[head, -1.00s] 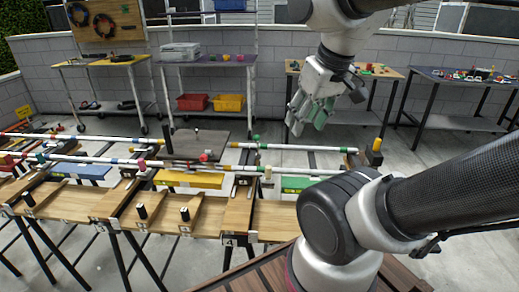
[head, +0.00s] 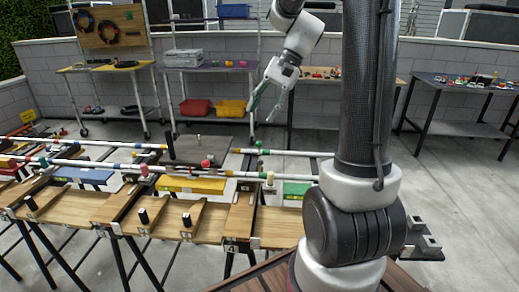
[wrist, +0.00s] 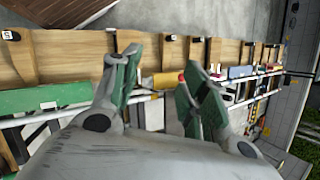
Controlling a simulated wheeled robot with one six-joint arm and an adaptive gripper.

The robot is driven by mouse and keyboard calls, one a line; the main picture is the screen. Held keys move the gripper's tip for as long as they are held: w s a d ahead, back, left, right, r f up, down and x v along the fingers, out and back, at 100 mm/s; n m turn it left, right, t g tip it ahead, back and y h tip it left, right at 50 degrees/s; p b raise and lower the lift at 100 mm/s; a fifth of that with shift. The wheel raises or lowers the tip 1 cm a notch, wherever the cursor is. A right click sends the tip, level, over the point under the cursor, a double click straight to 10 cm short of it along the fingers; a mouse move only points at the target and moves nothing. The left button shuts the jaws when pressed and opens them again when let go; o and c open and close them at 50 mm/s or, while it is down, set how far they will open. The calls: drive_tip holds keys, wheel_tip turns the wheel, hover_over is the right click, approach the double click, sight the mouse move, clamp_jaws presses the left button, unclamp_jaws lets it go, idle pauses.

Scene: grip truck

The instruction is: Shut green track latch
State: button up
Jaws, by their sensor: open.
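A small green knob (head: 259,143), likely part of the green track latch, stands on the far white rail (head: 285,152). It is too small to tell whether the latch is open or shut. A green block (head: 296,189) lies below the near rail, partly hidden by my arm; a long green block also shows in the wrist view (wrist: 60,97). My gripper (head: 263,108) is open and empty, above and behind the far rail, fingers pointing down. In the wrist view my gripper (wrist: 162,66) shows two spread green-padded fingers with nothing between them held.
Shelves with red bins (head: 195,107) and yellow bins (head: 231,107) stand behind.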

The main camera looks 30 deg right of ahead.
drive_tip(key=w+d+f+m+y, duration=0.4)
drive_tip(key=w+f, duration=0.3)
drive_tip(key=w, duration=0.3)
drive_tip(key=m+t+y, duration=0.6)
drive_tip(key=m+t, duration=0.1)
drive_tip(key=m, duration=0.2)
approach(260, 152)
drive_tip(key=w+a+r, duration=0.2)
drive_tip(key=x, duration=0.7)
drive_tip(key=shift+s+a+f, duration=0.1)
drive_tip(key=shift+a+f, duration=0.05)
drive_tip(key=shift+a, duration=0.2)
drive_tip(key=shift+c, duration=0.3)
clamp_jaws()
